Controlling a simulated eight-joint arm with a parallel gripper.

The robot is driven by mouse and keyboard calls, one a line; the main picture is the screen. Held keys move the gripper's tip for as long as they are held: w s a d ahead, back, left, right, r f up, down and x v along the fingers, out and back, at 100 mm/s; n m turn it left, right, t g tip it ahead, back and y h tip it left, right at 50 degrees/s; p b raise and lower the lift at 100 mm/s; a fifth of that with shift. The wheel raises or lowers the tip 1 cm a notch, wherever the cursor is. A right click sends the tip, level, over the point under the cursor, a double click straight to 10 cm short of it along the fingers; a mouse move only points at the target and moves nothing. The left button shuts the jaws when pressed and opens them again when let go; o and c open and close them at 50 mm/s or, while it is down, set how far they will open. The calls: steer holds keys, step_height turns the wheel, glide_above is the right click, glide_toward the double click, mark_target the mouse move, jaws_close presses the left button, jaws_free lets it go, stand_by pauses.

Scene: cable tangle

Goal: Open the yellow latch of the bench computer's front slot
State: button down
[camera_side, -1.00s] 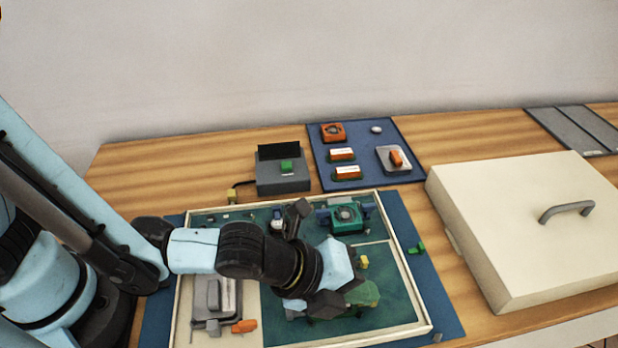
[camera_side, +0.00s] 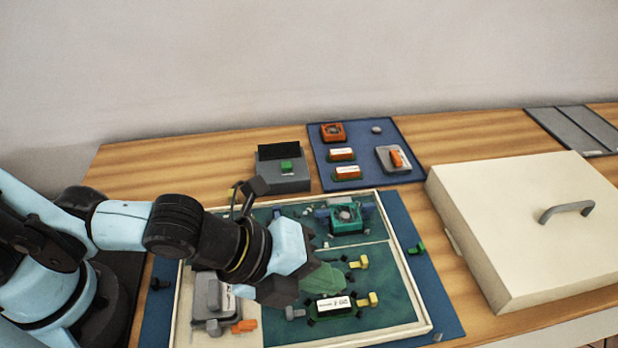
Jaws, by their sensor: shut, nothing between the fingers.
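The bench computer is a cream-framed tray (camera_side: 409,262) with a green board. In its front slot lies a dark green module with a white label (camera_side: 333,303). A yellow latch (camera_side: 370,299) is at the module's right end, and a grey latch (camera_side: 295,313) is at its left end. A second yellow latch (camera_side: 360,262) stands farther back. I cannot tell whether either yellow latch is open.
A green fan block (camera_side: 346,217) sits at the tray's back. An orange piece (camera_side: 244,326) and grey parts lie front left. A grey box (camera_side: 283,176) and blue mat (camera_side: 360,182) with modules are behind. A large cream lid (camera_side: 520,210) stands to the right.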

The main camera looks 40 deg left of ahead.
mark_target(374, 297)
steer(key=shift+v, duration=1.25)
steer(key=c, duration=1.7)
jaws_free()
steer(key=shift+o, duration=1.1)
steer(key=shift+w+d+r, duration=0.1)
steer(key=o, duration=0.4)
steer(key=w+d+r+n+g+y, duration=0.1)
steer(key=w+d+n+g+y, duration=0.1)
steer(key=n, duration=0.6)
steer(key=shift+w+d+g+y, duration=0.3)
steer(key=shift+w+d+y, duration=0.3)
steer(key=shift+w+d, duration=0.55)
step_height(374, 297, up, 3)
steer(key=w+d+n+g+y, duration=0.2)
steer(key=n+g+y, duration=0.15)
steer(key=n, duration=0.65)
steer(key=shift+g, duration=0.25)
step_height(374, 297, down, 12)
steer(key=shift+d+r, duration=0.1)
jaws_close()
